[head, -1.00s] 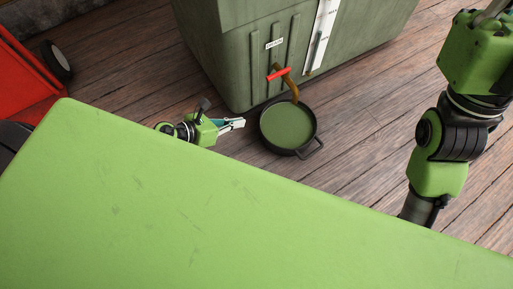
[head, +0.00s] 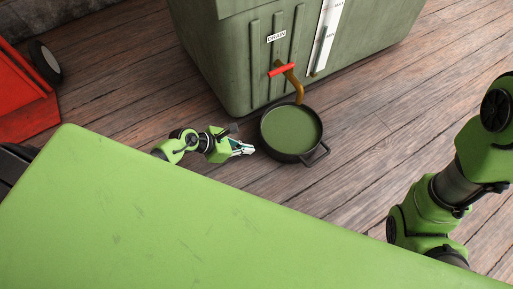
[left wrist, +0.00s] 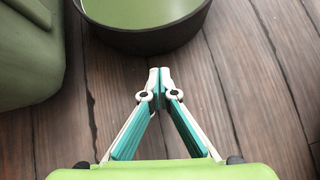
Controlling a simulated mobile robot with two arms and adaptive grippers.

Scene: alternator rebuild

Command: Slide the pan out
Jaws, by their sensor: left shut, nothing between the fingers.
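The pan (head: 291,133) is a round black pan filled with green liquid. It stands on the wooden floor under a brass drain spout with a red handle (head: 282,70). A handle loop (head: 316,154) sticks out at its lower right. My left gripper (head: 250,149) is shut and empty, just left of the pan and apart from it. In the left wrist view the shut fingertips (left wrist: 159,75) point at the pan's dark outer wall (left wrist: 150,40), with a small gap of floor between. My right gripper is out of view; only its arm shows at the right.
A green tank (head: 235,60) with a drain label and a level gauge (head: 328,35) stands behind the pan. A red wheeled cart (head: 20,95) is at the left. Floor right of the pan is clear.

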